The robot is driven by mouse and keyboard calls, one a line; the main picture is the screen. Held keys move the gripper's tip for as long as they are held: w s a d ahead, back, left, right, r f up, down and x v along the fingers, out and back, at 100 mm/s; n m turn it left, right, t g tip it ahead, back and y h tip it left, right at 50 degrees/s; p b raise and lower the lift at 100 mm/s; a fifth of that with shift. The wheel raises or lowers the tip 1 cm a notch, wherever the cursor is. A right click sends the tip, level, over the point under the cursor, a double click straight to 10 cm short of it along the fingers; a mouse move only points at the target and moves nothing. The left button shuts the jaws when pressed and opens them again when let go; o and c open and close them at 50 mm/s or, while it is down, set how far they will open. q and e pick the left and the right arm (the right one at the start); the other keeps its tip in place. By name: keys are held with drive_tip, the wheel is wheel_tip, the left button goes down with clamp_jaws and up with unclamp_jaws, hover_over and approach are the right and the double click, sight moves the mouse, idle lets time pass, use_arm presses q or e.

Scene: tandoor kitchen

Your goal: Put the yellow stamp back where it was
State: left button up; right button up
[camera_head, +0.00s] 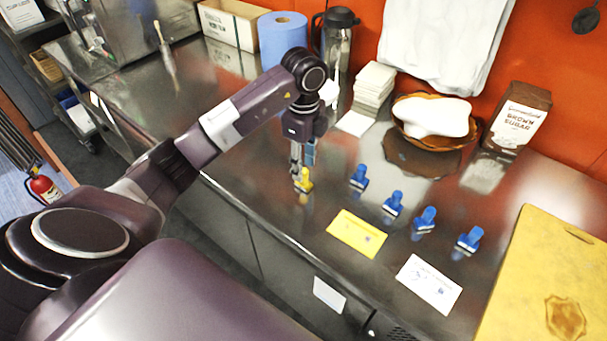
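The yellow stamp (304,181) is upright at the left end of the row of stamps, on or just above the steel counter, near its front edge. My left gripper (301,168) points down right at the top of its handle. The fingertips are at the handle, but they are too small to tell whether they grip it. A row of blue stamps runs to the right: one (358,178), another (393,205), a third (425,220) and a last one (468,241). My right gripper is not in view.
A yellow envelope (356,233) and a white envelope (428,285) lie in front of the stamps. A yellow board (545,275) is at the right. Behind stand a paper stack (373,88), a wooden bowl (410,140), a brown sugar bag (517,118) and a blue roll (283,38).

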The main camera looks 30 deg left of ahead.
sight(303, 171)
use_arm(q)
wheel_tip(303, 171, up, 8)
drive_tip(key=shift+r, duration=0.15)
idle(0.6)
drive_tip(key=shift+s, duration=0.1)
